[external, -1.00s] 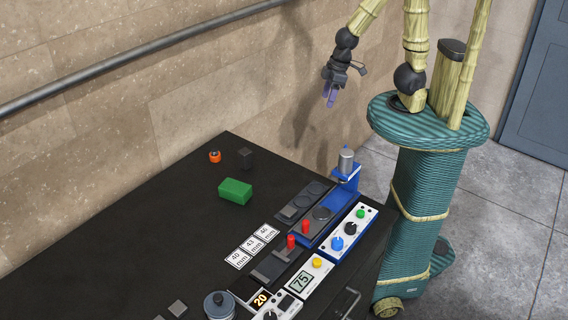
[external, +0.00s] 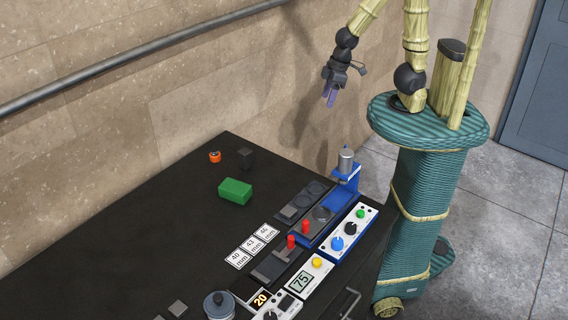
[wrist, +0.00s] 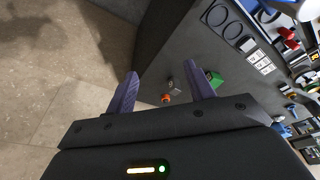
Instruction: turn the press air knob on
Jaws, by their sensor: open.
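The press (external: 345,170) is blue with a grey cylinder on top, at the right end of the black table. In front of it is a white control panel (external: 335,250) with a blue knob (external: 337,243), a black knob (external: 350,228) and a green button (external: 361,213). I cannot tell from labels which knob is the air knob. My gripper (external: 330,97) hangs in the air above and behind the press, away from the panel. Its two purple fingers are apart and empty, as the wrist view also shows (wrist: 160,90).
On the black table (external: 150,235) are a green block (external: 235,191), an orange ring-like part (external: 215,156), a dark cube (external: 245,157), number cards (external: 252,245), red-knobbed fixtures (external: 291,242), a display box (external: 303,281) and a grey pot (external: 219,305). The wall stands behind the table.

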